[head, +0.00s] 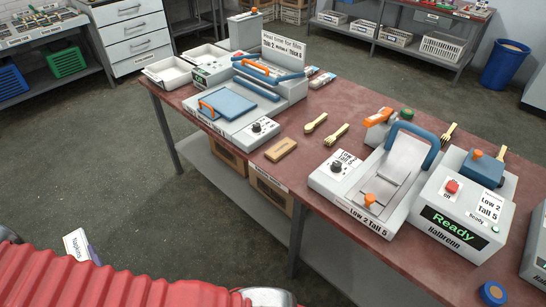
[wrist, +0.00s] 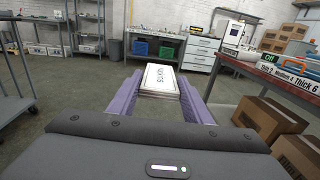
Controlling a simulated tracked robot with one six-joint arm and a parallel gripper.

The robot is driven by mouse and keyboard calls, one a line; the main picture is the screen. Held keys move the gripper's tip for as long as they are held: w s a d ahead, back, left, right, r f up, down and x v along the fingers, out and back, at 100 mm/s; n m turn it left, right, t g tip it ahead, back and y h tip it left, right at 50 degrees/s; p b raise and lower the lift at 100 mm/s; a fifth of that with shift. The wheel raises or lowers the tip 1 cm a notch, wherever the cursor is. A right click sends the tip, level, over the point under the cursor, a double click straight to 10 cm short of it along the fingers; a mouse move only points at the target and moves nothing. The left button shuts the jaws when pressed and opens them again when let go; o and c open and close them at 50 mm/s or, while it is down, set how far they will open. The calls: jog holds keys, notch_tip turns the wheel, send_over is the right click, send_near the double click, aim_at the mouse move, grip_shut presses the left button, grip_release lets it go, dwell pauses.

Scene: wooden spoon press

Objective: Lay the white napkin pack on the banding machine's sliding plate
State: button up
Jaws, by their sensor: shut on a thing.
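The white napkin pack (wrist: 159,84), printed with dark letters, is held between the two purple fingers of my gripper (wrist: 161,77) in the wrist view. In the head view the pack (head: 75,244) shows at the lower left, above the floor and off the table, with a bit of purple finger beside it. The banding machine (head: 462,222) stands at the table's right part, with a green "Ready" display and a "Low 2 Tall 5" label. A pale sliding plate (head: 393,172) with an orange knob lies under its blue arch, and looks empty.
The red-brown table (head: 300,166) carries a film sealer (head: 226,104) at left, wooden cutlery (head: 316,123) and a small wooden block (head: 281,149) in the middle. Cardboard boxes (head: 271,189) sit on its lower shelf. Open floor (head: 140,150) lies left of the table.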

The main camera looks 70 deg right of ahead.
jog(key=s+d+r+m+g+h, duration=0.1)
jog(key=s+d+m+g+h, duration=0.25)
jog(key=d, duration=0.85)
jog(key=s+d+r+m+g+h, duration=0.2)
jog(key=s+d+g, duration=0.15)
jog(key=d, duration=0.75)
jog(key=s+d+r+m+g+h, duration=0.1)
jog(key=s+d+m+g+h, duration=0.25)
jog(key=d, duration=0.85)
notch_tip(320, 180, up, 3)
jog(key=m+g+y, duration=0.1)
jog(key=m+g, duration=0.7)
jog(key=g, duration=0.4)
send_over(295, 172)
jog(key=shift+w+f, duration=0.1)
jog(key=shift+f, duration=2.8)
jog(key=shift+f, duration=1.9)
